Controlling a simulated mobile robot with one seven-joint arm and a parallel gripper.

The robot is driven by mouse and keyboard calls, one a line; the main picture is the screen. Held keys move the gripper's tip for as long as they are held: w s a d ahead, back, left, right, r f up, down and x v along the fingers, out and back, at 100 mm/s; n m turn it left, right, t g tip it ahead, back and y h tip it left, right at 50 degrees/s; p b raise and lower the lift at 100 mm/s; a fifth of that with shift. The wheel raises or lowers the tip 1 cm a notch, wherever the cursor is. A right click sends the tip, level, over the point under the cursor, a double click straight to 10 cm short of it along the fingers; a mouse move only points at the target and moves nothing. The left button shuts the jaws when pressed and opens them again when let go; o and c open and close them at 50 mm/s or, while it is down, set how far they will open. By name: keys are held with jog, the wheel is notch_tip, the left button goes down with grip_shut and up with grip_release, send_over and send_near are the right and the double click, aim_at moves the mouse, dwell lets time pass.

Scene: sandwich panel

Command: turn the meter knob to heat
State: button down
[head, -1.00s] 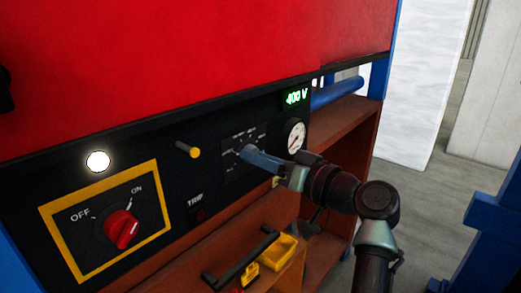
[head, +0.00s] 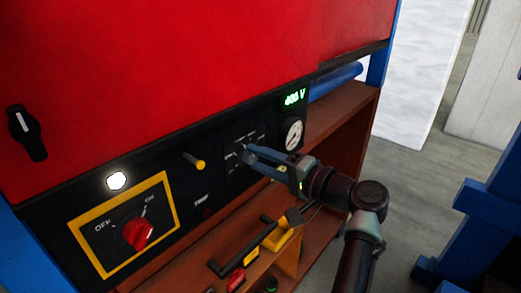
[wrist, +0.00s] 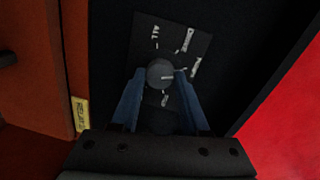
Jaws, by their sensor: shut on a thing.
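The meter knob (wrist: 158,71) is a small round grey knob on a dark square dial plate (wrist: 190,50) with white labels around it, too small to read surely. A white pointer line on the knob points right in the wrist view. My gripper (wrist: 160,84) is shut on the knob, one blue finger on each side. In the head view my gripper (head: 250,154) reaches the dial from the right, and its fingers mostly hide the knob. A green display (head: 294,98) above reads 400 V, and a round white gauge (head: 293,134) sits to the right.
A red ON/OFF switch (head: 139,234) in a yellow frame, a lit white lamp (head: 117,181) and a yellow-tipped peg (head: 198,164) lie left on the panel. Below is a brown shelf with a black handle (head: 240,252) and small yellow items.

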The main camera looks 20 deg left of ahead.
jog(key=m+p, duration=0.2)
jog(key=m, duration=0.2)
jog(key=shift+r+p, duration=0.15)
jog(key=shift+p, duration=0.25)
jog(key=shift+m+g+y+p, duration=0.35)
jog(key=shift+m+p, duration=0.5)
jog(key=shift+m, duration=0.75)
jog(key=shift+f+m, duration=0.2)
jog(key=shift+m, duration=0.1)
jog(key=shift+c, duration=2)
grip_release()
jog(key=b+v, duration=0.2)
jog(key=v, duration=1.1)
jog(key=shift+b, duration=0.35)
jog(key=shift+w+r, duration=0.1)
